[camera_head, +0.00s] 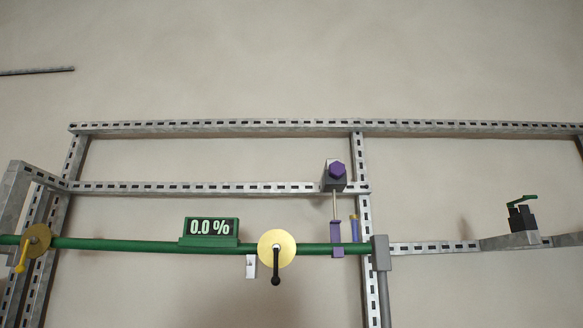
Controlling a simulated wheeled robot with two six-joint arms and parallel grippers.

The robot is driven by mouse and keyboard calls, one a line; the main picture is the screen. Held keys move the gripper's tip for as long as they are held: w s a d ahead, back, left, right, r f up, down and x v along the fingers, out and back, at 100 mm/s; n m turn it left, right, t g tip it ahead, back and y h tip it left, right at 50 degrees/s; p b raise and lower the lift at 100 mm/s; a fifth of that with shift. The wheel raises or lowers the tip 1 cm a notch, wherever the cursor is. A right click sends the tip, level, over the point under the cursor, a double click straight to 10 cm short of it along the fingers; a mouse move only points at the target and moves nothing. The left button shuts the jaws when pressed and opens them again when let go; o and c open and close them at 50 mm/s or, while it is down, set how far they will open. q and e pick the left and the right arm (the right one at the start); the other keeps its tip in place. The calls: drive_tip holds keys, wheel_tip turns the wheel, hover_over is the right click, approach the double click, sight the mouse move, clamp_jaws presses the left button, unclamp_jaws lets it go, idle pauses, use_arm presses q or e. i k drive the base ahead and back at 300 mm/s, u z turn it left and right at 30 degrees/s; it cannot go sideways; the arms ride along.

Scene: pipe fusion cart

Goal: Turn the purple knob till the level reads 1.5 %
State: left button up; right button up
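The purple knob (337,170) is a small faceted knob on a grey block (333,186), fixed where the horizontal rail meets the upright, right of centre. A thin rod runs down from the block to a purple clamp piece (337,238) at the green pipe. Neither of my grippers shows in the head view.
A green pipe (140,245) crosses the lower frame. It carries a yellow disc with a black handle (276,250) and a yellow disc with a yellow lever (37,240). Slotted metal rails (230,127) frame the area. A black device with a green lever (522,214) stands at right.

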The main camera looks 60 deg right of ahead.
sight(336, 169)
drive_tip(key=i, duration=1.9)
drive_tip(key=z, duration=2.55)
